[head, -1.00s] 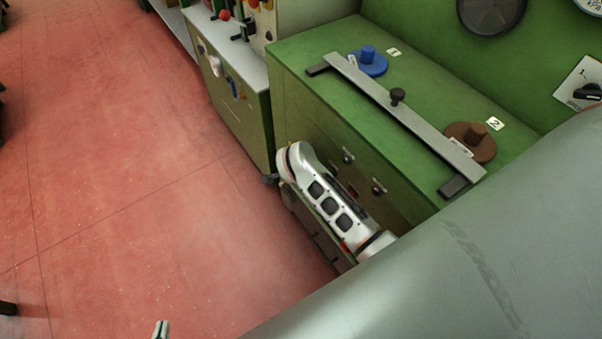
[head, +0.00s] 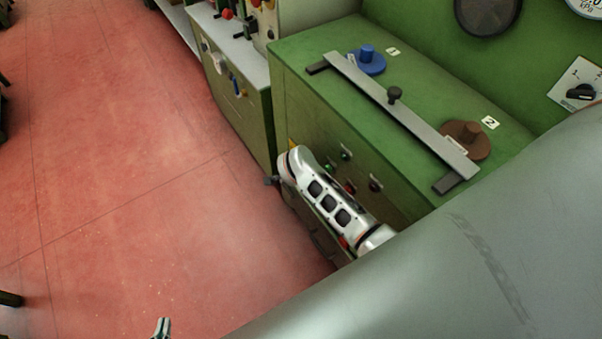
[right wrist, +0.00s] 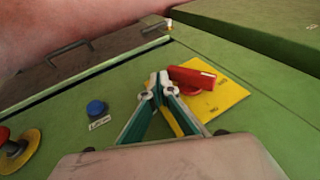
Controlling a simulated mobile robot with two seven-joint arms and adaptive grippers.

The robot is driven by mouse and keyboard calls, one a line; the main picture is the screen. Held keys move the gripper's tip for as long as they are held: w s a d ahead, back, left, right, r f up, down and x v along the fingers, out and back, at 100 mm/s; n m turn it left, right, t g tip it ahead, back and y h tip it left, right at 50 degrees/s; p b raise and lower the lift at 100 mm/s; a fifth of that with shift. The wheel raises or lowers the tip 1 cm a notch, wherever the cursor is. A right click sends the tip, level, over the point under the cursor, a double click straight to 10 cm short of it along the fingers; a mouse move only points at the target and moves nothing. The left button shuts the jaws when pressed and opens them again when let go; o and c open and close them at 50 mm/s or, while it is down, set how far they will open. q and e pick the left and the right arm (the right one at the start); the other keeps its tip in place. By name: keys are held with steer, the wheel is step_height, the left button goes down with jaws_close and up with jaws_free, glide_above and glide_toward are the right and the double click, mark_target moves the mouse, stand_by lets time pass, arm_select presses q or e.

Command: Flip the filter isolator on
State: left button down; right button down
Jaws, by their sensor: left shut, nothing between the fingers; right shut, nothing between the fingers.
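A red rotary handle (right wrist: 192,78) on a yellow plate (right wrist: 222,98) sits on a green panel in the right wrist view. It looks like the isolator, but its lettering is too small to read. My right gripper (right wrist: 158,82) is shut and empty, its fingertips at the handle's left end. I cannot tell whether they touch it. Part of the plate is hidden behind the fingers. In the head view, only the tip of my left gripper (head: 162,327) shows at the bottom edge, shut and empty over the red floor. The isolator is not visible there.
A blue button (right wrist: 96,108) and a red mushroom button (right wrist: 3,134) are left of the isolator.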

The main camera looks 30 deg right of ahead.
arm_select(q)
steer(key=shift+s, duration=0.1)
steer(key=shift+r, duration=0.1)
arm_select(e)
steer(key=shift+w, duration=0.1)
arm_select(q)
steer(key=shift+w+r, duration=0.4)
steer(key=shift+w, duration=0.2)
arm_select(e)
steer(key=shift+w+r, duration=0.3)
steer(key=shift+w, duration=0.4)
arm_select(q)
steer(key=shift+s+f, duration=0.15)
steer(key=shift+s, duration=0.1)
arm_select(e)
steer(key=v, duration=1.2)
steer(key=shift+s, duration=0.2)
steer(key=shift+a, duration=0.1)
